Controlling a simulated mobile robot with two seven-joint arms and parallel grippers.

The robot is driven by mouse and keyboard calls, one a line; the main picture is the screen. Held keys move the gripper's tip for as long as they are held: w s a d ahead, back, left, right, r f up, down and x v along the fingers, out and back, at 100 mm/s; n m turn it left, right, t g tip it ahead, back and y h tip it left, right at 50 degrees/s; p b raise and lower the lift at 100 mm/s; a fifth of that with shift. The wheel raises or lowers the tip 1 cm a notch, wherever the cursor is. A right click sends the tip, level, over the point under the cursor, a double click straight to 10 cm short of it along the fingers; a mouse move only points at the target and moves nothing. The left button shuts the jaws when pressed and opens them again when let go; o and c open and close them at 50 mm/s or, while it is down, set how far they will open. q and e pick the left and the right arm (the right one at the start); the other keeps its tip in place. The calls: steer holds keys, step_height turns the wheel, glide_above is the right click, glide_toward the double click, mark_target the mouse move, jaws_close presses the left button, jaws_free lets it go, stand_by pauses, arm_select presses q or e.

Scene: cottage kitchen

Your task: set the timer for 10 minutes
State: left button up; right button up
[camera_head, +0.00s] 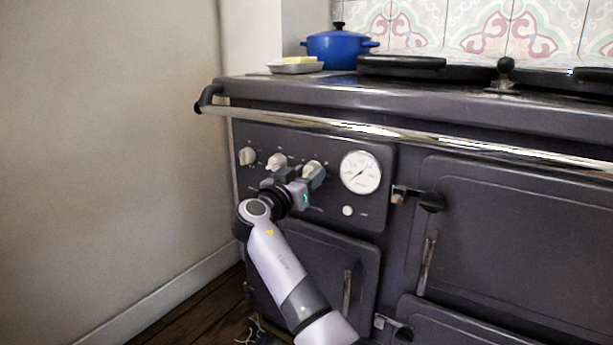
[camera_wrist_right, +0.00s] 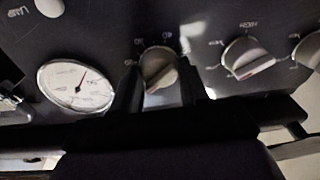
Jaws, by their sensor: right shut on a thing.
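The knob (camera_head: 314,169) nearest the round dial is cream-coloured and sits on the dark front panel (camera_head: 330,212) of the range cooker. My right gripper (camera_head: 303,178) reaches up to it from below and is shut on it. In the right wrist view, which is turned over, the same knob (camera_wrist_right: 159,68) stands between my two dark fingers. A reddish mark shows on its edge; the small figures around it are too blurred to read surely. My left gripper is not in view.
Two similar knobs (camera_head: 276,162) (camera_head: 247,156) are to the left, and the white dial (camera_head: 361,172) is close on the right. A chrome rail (camera_head: 400,135) runs above the panel. A blue pot (camera_head: 339,47) and a butter dish (camera_head: 296,66) stand on top.

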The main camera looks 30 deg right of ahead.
steer(key=shift+d, duration=0.1)
steer(key=o, duration=1)
steer(key=shift+s+a, duration=0.2)
steer(key=shift+a, duration=0.3)
arm_select(q)
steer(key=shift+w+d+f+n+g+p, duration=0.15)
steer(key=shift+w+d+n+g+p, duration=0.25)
steer(key=shift+p, duration=0.45)
arm_select(e)
steer(key=shift+v, duration=3.05)
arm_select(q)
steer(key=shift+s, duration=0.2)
